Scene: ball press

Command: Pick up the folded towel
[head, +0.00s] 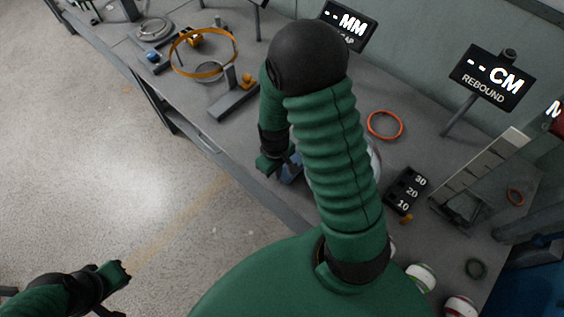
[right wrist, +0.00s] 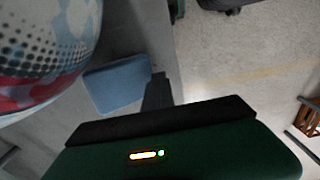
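The folded towel is a small blue pad (right wrist: 118,85) lying flat on the grey bench close to its front edge. It also shows in part in the head view (head: 291,169), beside my right gripper (head: 277,163). In the right wrist view, the dark finger part of my right gripper (right wrist: 158,92) is right beside the towel's end; whether it touches is unclear. The gap between its fingers is hidden. My left gripper (head: 118,274) is at the lower left over the floor, away from the bench; its fingers are too small to judge.
A large patterned ball (right wrist: 40,50) sits close beside the towel. A black block marked 30, 20, 10 (head: 407,190), an orange ring (head: 385,125) and a rebound sign (head: 492,78) stand farther right. My arm hides the bench's middle.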

